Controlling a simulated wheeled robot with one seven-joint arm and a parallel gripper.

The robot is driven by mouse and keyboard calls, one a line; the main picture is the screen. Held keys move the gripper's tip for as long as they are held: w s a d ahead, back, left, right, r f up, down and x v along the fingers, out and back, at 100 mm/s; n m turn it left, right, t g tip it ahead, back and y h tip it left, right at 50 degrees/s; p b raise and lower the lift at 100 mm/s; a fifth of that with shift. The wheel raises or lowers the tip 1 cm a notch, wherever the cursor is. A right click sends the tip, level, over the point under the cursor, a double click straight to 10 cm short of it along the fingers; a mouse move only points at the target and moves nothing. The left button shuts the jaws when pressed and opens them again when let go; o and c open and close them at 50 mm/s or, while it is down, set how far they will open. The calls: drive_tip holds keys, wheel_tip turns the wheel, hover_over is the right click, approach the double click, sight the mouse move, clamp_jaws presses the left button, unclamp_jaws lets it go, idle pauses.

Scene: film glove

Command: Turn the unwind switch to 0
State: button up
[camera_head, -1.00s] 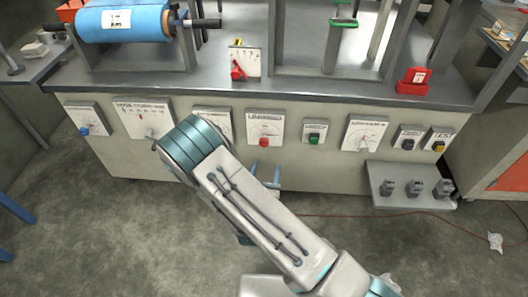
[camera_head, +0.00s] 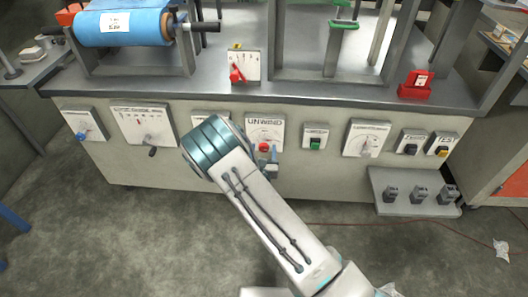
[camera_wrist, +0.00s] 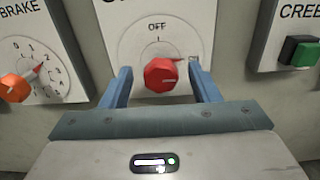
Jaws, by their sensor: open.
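The unwind switch is a red knob (camera_head: 264,147) on a white panel labelled UNWIND (camera_head: 265,123) on the front of the grey bench. My gripper (camera_wrist: 161,78) is open, with one blue finger on each side of the knob and gaps between. In the head view my gripper (camera_head: 266,164) is at the panel's lower edge, partly hidden by my arm.
The BRAKE panel with an orange knob (camera_wrist: 15,88) is close on the left. A green button (camera_wrist: 300,51) on the CREEP panel is on the right. More control panels line the bench front. A grey shelf (camera_head: 400,208) juts out at lower right.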

drive_tip(key=shift+w, duration=0.25)
drive_tip(key=c, duration=1)
drive_tip(key=shift+o, duration=0.2)
